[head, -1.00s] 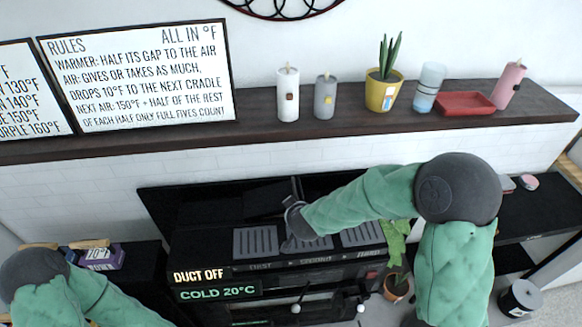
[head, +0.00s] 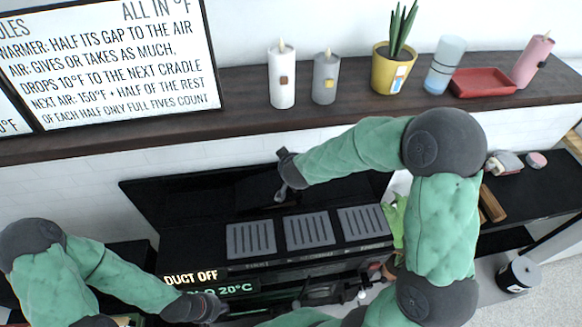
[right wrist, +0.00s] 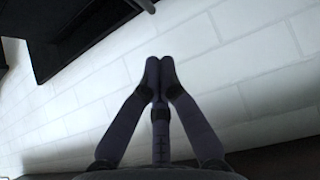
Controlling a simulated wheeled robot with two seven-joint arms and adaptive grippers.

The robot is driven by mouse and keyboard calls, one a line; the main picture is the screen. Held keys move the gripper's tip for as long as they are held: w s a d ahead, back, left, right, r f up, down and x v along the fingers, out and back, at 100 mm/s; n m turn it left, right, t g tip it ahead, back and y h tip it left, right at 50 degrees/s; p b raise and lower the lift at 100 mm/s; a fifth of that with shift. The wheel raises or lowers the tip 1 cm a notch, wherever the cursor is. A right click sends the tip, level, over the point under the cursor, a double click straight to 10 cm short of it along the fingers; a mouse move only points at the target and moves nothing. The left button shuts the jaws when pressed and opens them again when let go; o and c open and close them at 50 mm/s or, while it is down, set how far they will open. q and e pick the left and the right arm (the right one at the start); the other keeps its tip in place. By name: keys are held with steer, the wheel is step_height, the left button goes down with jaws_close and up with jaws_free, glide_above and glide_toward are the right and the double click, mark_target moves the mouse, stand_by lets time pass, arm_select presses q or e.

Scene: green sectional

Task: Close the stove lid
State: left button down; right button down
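The stove (head: 280,262) is black, low in the middle of the head view, with several grey slatted grates on its top. Its black lid (head: 175,203) stands raised at the back, by the white wall, so the lid is open. My right gripper (head: 282,194) is above the grates, in front of the lid in the head view; contact cannot be told. In the right wrist view its fingertips (right wrist: 158,62) meet with nothing between them. My left gripper (head: 218,307) is low at the stove's front left; its fingers are too small to judge.
A dark shelf (head: 240,108) above the stove holds candles (head: 282,76), a yellow potted plant (head: 393,68) and a red tray (head: 482,82). A green plant (head: 397,218) stands by the stove's right side. A sign (head: 110,60) leans on the wall.

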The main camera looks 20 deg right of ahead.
steer(key=b+x, duration=0.2)
steer(key=x, duration=0.3)
steer(key=shift+w+d+f, duration=0.1)
steer(key=shift+f, duration=0.25)
step_height(320, 180, down, 3)
steer(key=shift+w+r+b, duration=0.1)
steer(key=shift+w+b, duration=0.05)
steer(key=shift+b, duration=0.85)
steer(key=shift+d+f+b, duration=0.1)
steer(key=shift+f+b, duration=0.2)
steer(key=shift+f, duration=0.25)
steer(key=shift+m+y, duration=0.3)
steer(key=shift+y, duration=0.3)
steer(key=d+f+b, duration=0.1)
steer(key=b, duration=0.1)
steer(key=f+b, duration=0.2)
steer(key=d+f+b, duration=0.1)
steer(key=f+b, duration=0.1)
steer(key=shift+s+d+f, duration=0.15)
steer(key=shift+s+d, duration=0.15)
steer(key=shift+s, duration=0.05)
steer(key=shift+d+f, duration=0.15)
steer(key=shift+f, duration=0.1)
steer(key=shift+r, duration=0.15)
